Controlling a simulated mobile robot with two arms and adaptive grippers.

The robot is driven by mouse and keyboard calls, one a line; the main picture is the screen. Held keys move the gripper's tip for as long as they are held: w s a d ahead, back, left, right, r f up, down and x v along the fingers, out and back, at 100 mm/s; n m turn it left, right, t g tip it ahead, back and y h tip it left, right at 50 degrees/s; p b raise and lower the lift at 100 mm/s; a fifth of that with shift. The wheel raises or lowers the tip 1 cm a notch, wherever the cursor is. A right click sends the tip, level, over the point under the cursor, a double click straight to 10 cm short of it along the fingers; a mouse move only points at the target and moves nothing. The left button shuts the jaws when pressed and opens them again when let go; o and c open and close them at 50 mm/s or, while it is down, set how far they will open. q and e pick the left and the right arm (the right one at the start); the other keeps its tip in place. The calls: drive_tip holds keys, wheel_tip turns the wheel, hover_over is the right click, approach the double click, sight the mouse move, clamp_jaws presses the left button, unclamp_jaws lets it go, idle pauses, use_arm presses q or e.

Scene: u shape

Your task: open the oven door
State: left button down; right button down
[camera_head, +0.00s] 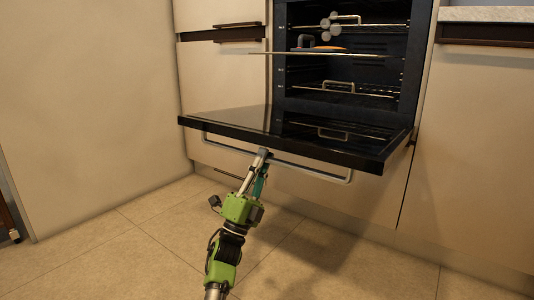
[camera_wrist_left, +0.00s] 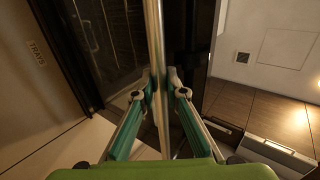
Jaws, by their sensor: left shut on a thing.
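The oven door (camera_head: 290,140) is a black glass panel hinged at its bottom edge. In the head view it hangs folded down, close to level, and the oven cavity (camera_head: 345,65) behind it is exposed. A silver bar handle (camera_head: 315,172) runs along the door's outer edge. My left gripper (camera_head: 262,158) is shut on this handle, left of its middle. In the left wrist view the handle (camera_wrist_left: 156,60) passes between the two fingers (camera_wrist_left: 160,85). My right gripper is in neither view.
Inside the oven are racks (camera_head: 345,90) and a tray (camera_head: 312,52) that juts forward, with small items on it. Beige cabinets (camera_head: 475,140) stand either side. The tiled floor (camera_head: 340,265) in front is clear.

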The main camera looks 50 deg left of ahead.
use_arm(q)
drive_tip(key=shift+w+a+f, duration=0.1)
drive_tip(key=shift+w+f, duration=0.2)
drive_tip(key=shift+f, duration=0.35)
